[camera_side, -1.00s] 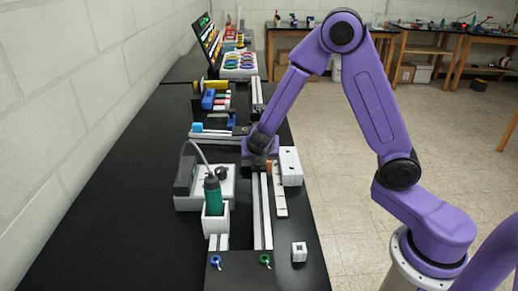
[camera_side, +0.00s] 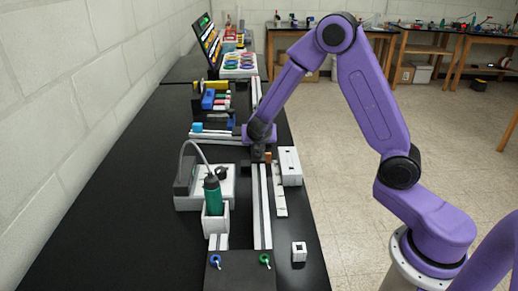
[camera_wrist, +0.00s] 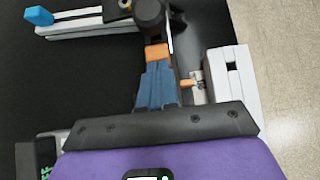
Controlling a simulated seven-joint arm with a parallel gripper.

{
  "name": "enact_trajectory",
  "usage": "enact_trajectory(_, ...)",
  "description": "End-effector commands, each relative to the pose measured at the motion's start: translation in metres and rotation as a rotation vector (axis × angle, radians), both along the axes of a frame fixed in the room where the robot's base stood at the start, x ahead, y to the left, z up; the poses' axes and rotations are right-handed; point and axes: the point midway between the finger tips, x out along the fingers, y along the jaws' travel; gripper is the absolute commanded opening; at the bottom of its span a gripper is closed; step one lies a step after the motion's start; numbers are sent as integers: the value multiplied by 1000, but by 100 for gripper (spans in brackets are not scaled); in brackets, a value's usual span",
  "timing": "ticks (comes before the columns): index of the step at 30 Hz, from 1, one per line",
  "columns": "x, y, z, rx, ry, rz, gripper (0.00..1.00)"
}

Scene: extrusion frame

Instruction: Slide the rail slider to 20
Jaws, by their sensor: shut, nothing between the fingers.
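The rail (camera_side: 263,205) runs away from the side camera along the black table, with a pale scale strip (camera_side: 280,200) on its right. My gripper (camera_side: 259,154) is shut and points down over the rail's far part. A small orange piece (camera_side: 268,157) shows right beside the fingertips. In the wrist view, a small orange pointer (camera_wrist: 187,83) sticks out to the right toward the scale strip (camera_wrist: 199,94), beside my shut gripper (camera_wrist: 157,54). The slider body is mostly hidden by my gripper. Contact with it and the scale reading cannot be made out.
A white box (camera_side: 290,166) stands right of the rail. A white holder (camera_side: 216,222) with a green-handled tool (camera_side: 212,193) is on the left. A cross rail with a blue block (camera_side: 197,127) lies beyond to the left. The near rail is clear.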

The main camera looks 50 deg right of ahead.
Motion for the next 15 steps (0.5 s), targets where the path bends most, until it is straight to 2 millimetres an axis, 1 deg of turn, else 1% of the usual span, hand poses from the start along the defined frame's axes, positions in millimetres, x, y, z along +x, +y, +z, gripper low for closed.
enact_trajectory(1,3,-5,1,-3,-4,-1,0)
enact_trajectory(9,4,-7,1,-5,-5,-4,0)
enact_trajectory(13,-1,-1,1,-5,-5,-3,0)
enact_trajectory(15,-8,6,1,-4,-3,1,0)
